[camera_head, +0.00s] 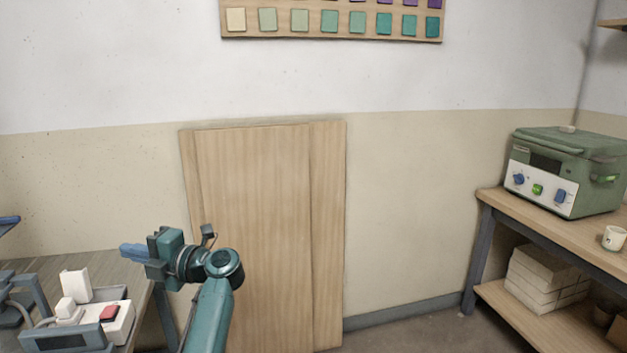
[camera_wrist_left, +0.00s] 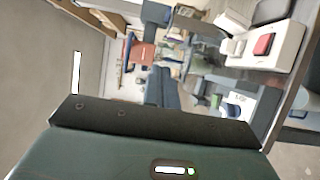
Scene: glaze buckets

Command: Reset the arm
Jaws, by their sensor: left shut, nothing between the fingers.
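My left gripper (camera_head: 133,251) is in the head view at the lower left, at the end of my teal arm. Its blue fingers point left, over the right edge of the grey-topped table (camera_head: 110,262). The fingers are together with nothing between them. In the left wrist view the gripper (camera_wrist_left: 165,92) shows in the middle, with the room turned on its side behind it. My right gripper is in neither view.
A white device with a red switch (camera_head: 109,313) stands on the left table. Wooden boards (camera_head: 262,230) lean on the wall behind my arm. At the right, a wooden bench (camera_head: 545,222) holds a green kiln-like box (camera_head: 570,170) and a white cup (camera_head: 614,238). Floor between is clear.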

